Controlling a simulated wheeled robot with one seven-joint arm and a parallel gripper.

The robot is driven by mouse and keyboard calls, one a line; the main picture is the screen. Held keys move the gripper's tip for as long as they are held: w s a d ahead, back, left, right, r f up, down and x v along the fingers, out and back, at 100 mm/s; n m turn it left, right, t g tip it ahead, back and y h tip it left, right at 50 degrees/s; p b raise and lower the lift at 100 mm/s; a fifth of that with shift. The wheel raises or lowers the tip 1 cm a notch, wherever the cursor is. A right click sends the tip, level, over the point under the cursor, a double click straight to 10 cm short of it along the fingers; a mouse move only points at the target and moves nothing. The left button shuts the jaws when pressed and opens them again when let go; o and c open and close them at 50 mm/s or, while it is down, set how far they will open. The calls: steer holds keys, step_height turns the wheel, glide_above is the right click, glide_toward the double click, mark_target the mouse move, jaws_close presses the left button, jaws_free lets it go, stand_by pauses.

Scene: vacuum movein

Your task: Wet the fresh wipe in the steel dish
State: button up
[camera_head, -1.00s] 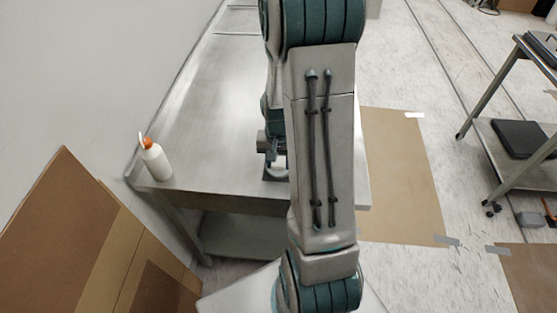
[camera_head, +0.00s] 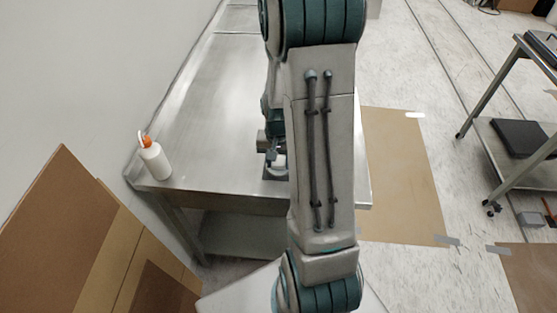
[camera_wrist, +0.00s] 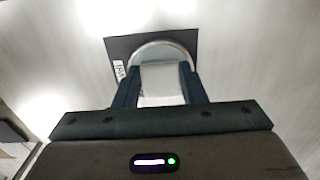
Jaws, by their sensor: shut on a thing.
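My gripper (camera_wrist: 158,68) is shut on a pale folded wipe (camera_wrist: 160,82), which spans the space between the two dark fingers in the wrist view. The steel dish (camera_wrist: 163,44) shows as a round, shiny rim around and behind the wipe. The wipe and fingertips are over or inside the dish; I cannot tell whether the wipe touches its bottom or any liquid. In the head view my arm hides most of the dish, and my gripper (camera_head: 272,155) shows only in part beside the arm, low over the table's near part.
The dish stands on a dark square mat (camera_wrist: 118,46) with a small white label (camera_wrist: 119,70). A white bottle with an orange cap (camera_head: 155,162) stands at the left corner of the steel table (camera_head: 215,110). Cardboard sheets (camera_head: 60,235) lean at left. The table's far part is clear.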

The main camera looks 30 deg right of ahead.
mark_target(278, 163)
stand_by(0.6)
steer(key=shift+r+p, duration=2.5)
steer(key=shift+r, duration=1)
